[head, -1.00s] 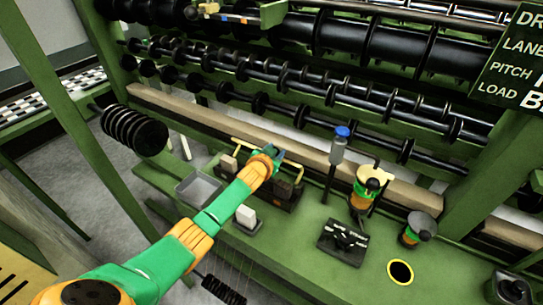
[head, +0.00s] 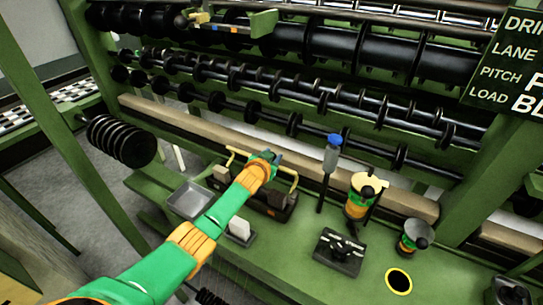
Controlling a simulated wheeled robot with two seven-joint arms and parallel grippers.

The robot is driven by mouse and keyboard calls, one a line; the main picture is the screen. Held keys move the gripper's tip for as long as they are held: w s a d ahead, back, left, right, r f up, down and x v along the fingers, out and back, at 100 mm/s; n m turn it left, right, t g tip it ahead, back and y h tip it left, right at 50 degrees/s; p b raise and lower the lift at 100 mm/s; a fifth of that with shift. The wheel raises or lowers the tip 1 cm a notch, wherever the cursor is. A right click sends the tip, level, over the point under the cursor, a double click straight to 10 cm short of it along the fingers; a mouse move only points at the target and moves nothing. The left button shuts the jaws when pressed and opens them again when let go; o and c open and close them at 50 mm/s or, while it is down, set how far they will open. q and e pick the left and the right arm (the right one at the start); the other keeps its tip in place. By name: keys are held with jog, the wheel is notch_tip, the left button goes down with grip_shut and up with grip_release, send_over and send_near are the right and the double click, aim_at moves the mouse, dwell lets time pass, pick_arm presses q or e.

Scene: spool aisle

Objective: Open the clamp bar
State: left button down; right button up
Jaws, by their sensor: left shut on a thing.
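The clamp bar (head: 236,152) is a thin yellow bar over a dark clamp block (head: 279,201) with tan pads, on the green bench left of centre. Its right end bends down toward the block. My left gripper (head: 271,158) reaches in from the lower left and is shut on the clamp bar near its middle. My gripper and wrist hide the middle of the bar and part of the block. My right gripper is not in view.
A grey tray (head: 187,201) and a small white block (head: 240,230) lie left of and below the clamp. Black spool rollers (head: 300,82) run behind.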

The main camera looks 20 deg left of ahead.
pick_arm(q)
jog(key=c, duration=0.6)
grip_release()
jog(key=shift+d+f, duration=0.1)
jog(key=shift+c, duration=0.2)
jog(key=shift+o, duration=0.8)
jog(key=shift+w+f, duration=0.15)
jog(key=shift+w, duration=0.15)
jog(key=shift+s, duration=0.1)
jog(key=shift+s+r, duration=0.2)
jog(key=p+v, duration=0.3)
jog(key=v, duration=0.3)
jog(key=shift+s, duration=0.25)
